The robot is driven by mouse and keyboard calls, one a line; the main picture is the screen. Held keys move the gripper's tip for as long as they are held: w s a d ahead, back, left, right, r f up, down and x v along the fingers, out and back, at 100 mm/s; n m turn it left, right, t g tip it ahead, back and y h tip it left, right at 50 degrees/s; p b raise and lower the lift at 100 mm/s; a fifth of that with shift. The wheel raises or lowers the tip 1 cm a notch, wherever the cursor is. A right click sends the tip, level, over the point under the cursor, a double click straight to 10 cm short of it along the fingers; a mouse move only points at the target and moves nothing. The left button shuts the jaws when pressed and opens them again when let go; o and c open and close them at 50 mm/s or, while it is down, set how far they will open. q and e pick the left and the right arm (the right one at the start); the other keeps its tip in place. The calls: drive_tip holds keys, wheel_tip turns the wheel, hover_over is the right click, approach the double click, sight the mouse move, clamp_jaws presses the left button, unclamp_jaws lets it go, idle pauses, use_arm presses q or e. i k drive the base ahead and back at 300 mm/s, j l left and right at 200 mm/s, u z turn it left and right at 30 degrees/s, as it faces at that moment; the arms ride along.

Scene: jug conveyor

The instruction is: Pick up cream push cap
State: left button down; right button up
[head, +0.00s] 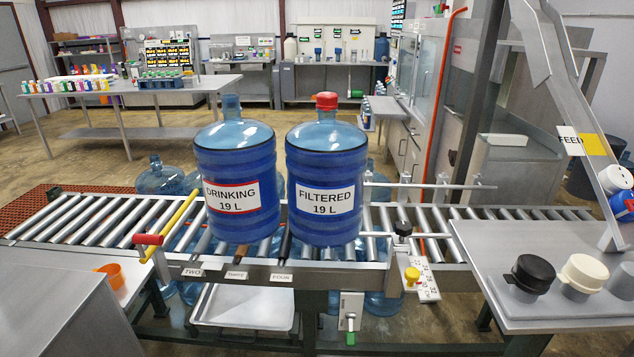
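The cream push cap (584,272) rests on a grey round stand on the metal side table at the lower right. A black cap (533,271) sits on a similar stand just to its left. A blue jug labelled DRINKING (236,175) stands upright on the roller conveyor, with no cap visible on its neck. A blue jug labelled FILTERED (326,175) stands beside it with a red cap (327,101) on its neck. Neither of my grippers shows in the head view.
The roller conveyor (95,219) runs across the middle. A feed chute (551,75) with white and blue items descends at the right, close to the side table (520,312). An orange cup (111,273) sits at the lower left. Levers and a yellow knob (411,274) line the conveyor's front.

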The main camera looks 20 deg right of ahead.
sight(584, 272)
drive_tip(key=z, duration=2.05)
drive_tip(key=u, duration=2)
drive_tip(key=k+l, duration=0.2)
drive_tip(key=k+l+z, duration=0.1)
drive_tip(key=l, duration=0.3)
drive_tip(key=k, duration=0.05)
